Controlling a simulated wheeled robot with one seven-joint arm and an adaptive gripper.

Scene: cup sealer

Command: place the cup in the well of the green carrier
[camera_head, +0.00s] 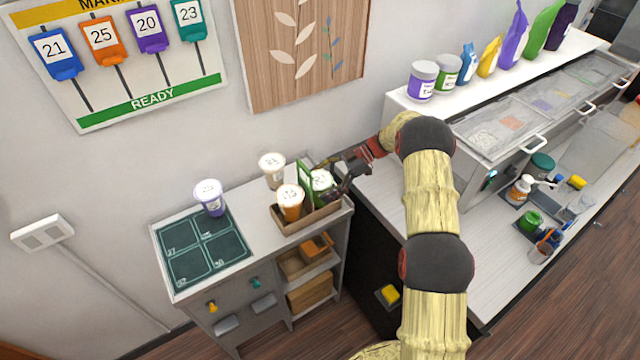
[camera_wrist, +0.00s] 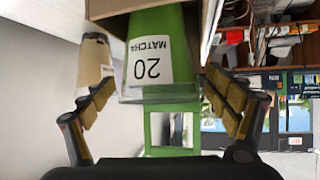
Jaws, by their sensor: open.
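The green cup (camera_head: 321,183), labelled "20 MATCHA" in the wrist view (camera_wrist: 150,62), appears to stand in the right compartment of the brown carrier (camera_head: 290,226). The carrier has a green upright handle (camera_head: 304,178). In the wrist view the carrier's brown wall (camera_wrist: 112,20) hides the cup's base, so I cannot tell whether it is fully seated. My gripper (camera_head: 340,180) is at the cup's right side in the head view. Its fingers (camera_wrist: 165,105) are spread apart, with a visible gap on each side of the cup. An orange cup (camera_head: 291,206) stands in the left compartment.
A cream cup (camera_head: 272,172) stands behind the carrier. A purple cup (camera_head: 210,200) stands at the back of the dark green four-square mat (camera_head: 190,262); the rest of the mat is clear. A counter with bottles (camera_head: 521,188) is to the right.

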